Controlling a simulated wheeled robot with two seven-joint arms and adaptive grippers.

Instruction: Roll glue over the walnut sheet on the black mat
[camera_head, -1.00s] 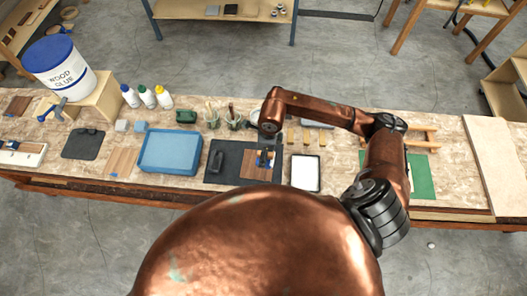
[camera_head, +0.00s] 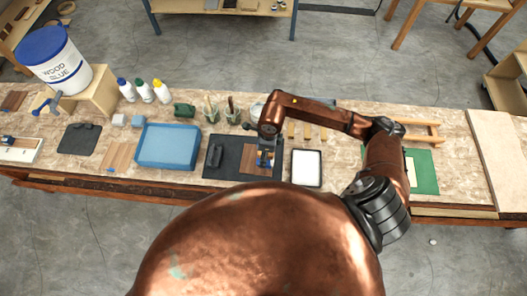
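The black mat (camera_head: 228,163) lies on the bench near the middle of the view. The brown walnut sheet (camera_head: 250,167) lies on the right part of the mat. My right gripper (camera_head: 265,157) points down over the sheet and hides part of it. It appears shut on a small tool with a blue part, apparently the glue roller (camera_head: 264,163), low at the sheet; contact cannot be told at this size. No glue layer can be made out on the sheet. My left gripper is not in view.
A dark-rimmed tray with a white inside (camera_head: 306,168) stands just right of the mat. A black object (camera_head: 214,156) lies on the mat's left. A blue tray (camera_head: 169,147), glue bottles (camera_head: 145,91) and a glue bucket (camera_head: 54,62) are further left. A green mat (camera_head: 426,172) lies right.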

